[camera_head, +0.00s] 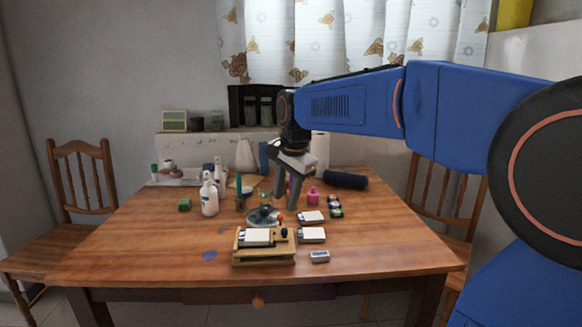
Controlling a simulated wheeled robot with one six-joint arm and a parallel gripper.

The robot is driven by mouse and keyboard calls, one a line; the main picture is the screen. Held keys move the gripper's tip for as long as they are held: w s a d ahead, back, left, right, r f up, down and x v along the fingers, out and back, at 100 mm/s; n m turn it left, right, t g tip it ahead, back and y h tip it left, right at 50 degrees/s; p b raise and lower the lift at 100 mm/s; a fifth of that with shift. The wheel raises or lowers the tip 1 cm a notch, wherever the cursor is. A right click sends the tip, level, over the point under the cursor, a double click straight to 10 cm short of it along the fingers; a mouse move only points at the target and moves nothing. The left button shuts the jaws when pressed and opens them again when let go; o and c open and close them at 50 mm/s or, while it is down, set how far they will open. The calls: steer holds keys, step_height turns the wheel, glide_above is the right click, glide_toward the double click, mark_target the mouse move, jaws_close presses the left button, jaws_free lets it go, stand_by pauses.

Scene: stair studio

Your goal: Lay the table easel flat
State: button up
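A pale wooden box-like piece (264,259) near the front middle of the table looks like the table easel. It sits low on the tabletop, with a white block or panel on it and small dark and red knobs at its right. Whether any part of it is raised is too small to tell. My gripper (286,205) points down above the table, behind and slightly right of this piece. Its two grey fingers are apart and nothing shows held between them. Small bottles stand behind the fingers, partly hidden.
The wooden table (130,250) has free room at its left and right front. White boxes (312,235) lie right of the wooden piece. A white bottle (209,197), a pink bottle (313,196) and a dark roll (345,180) stand or lie farther back. Chairs (82,180) flank the table.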

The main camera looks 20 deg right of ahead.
steer(key=v, duration=1)
steer(key=shift+r, duration=0.3)
steer(key=shift+s+d, duration=0.1)
steer(key=s+d+f+n+t, duration=0.1)
steer(key=s+d+f+n, duration=0.1)
steer(key=s+f+n, duration=1.1)
steer(key=s+f, duration=1.2)
steer(key=s, duration=0.1)
steer(key=shift+s, duration=0.2)
